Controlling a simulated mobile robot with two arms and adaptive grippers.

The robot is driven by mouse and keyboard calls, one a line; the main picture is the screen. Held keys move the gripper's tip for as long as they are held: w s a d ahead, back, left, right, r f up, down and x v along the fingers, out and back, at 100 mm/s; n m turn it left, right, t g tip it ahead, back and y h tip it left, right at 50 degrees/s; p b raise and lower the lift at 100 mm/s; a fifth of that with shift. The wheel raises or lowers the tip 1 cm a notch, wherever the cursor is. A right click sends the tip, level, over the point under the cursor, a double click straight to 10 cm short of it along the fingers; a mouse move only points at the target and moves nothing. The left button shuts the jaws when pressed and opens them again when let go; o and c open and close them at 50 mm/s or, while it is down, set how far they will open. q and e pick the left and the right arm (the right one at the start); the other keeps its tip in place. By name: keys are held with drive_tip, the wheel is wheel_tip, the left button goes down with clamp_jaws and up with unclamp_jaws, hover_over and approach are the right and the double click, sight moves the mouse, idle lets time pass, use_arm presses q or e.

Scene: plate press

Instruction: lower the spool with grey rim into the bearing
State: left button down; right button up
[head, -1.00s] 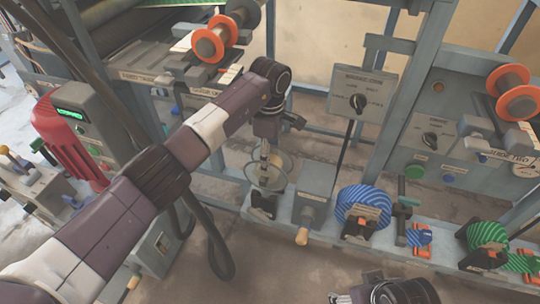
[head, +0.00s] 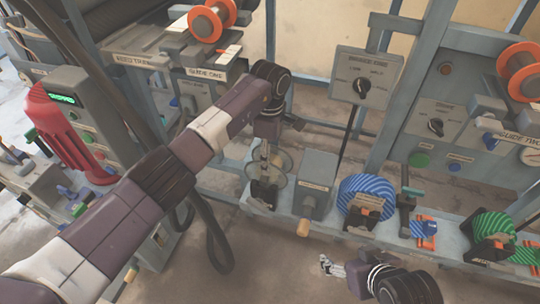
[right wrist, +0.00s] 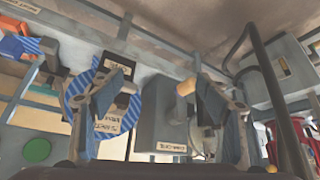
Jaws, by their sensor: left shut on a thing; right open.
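My left gripper (head: 265,150) points down and is shut on the spool with grey rim (head: 281,166), between its two rims. The spool is right above the dark bearing (head: 262,194) on the blue-grey rail. Its lower edge overlaps the bearing in the picture, and I cannot tell whether it is seated. My right gripper (head: 331,265) is low in front of the rail, empty. In the right wrist view its two fingers (right wrist: 160,108) are wide apart, with a grey box between them in the background. The grey spool is mostly hidden there behind the right-hand finger.
Right of the bearing stand the grey box (head: 319,178) with a wooden handle, a blue striped spool (head: 377,190) and a green striped spool (head: 493,227). An orange-rimmed spool (head: 228,12) sits high at the back. Black cables hang below my left arm.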

use_arm(q)
drive_tip(key=shift+f, duration=0.3)
drive_tip(key=shift+f+b, duration=0.5)
drive_tip(key=shift+b, duration=0.1)
drive_tip(key=shift+f, duration=0.4)
drive_tip(key=shift+f+b, duration=0.3)
drive_tip(key=shift+b, duration=0.2)
use_arm(e)
drive_tip(key=w+a+r+t+y, duration=0.1)
drive_tip(key=w+a+r+t, duration=0.2)
drive_tip(key=w+r+t, duration=0.2)
drive_tip(key=shift+w+a+r+t+y, duration=0.35)
drive_tip(key=shift+w+r, duration=1.15)
drive_tip(key=shift+w, duration=0.75)
drive_tip(key=shift+d, duration=0.1)
use_arm(q)
drive_tip(key=c, duration=0.9)
unclamp_jaws()
drive_tip(key=shift+o, duration=0.2)
drive_tip(key=shift+f, duration=0.1)
